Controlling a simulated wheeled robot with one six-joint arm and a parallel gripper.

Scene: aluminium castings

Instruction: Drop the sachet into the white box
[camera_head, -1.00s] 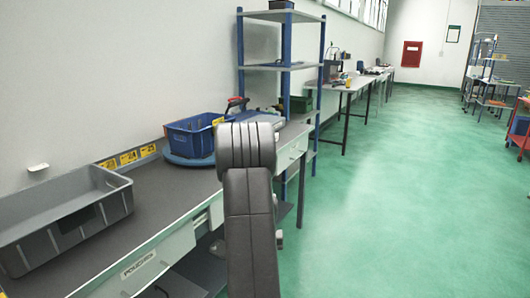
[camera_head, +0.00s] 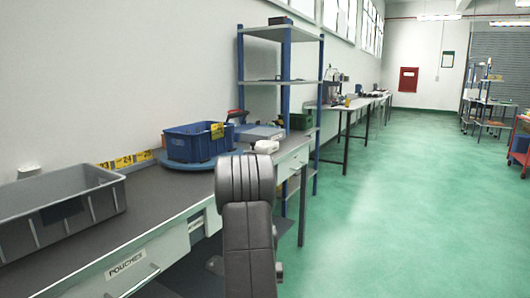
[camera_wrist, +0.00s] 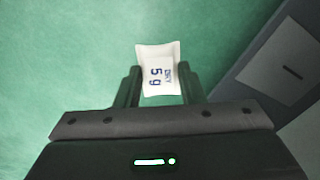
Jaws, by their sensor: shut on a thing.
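In the wrist view, a small white sachet (camera_wrist: 160,55) with blue "5 g" print sits between the two dark fingers of my gripper (camera_wrist: 160,75). My gripper is shut on it, holding it over the green floor. In the head view my arm hides the gripper and sachet. I cannot make out a white box for certain. A small whitish object (camera_head: 266,147) shows just behind my arm at the bench; its shape is too small to tell.
A long dark-topped bench (camera_head: 150,205) runs along the left wall. It bears a grey crate (camera_head: 98,205) and a blue crate (camera_head: 188,147) on a blue round base. A blue-post shelf (camera_head: 287,90) stands beyond. The green floor (camera_head: 380,210) to the right is clear.

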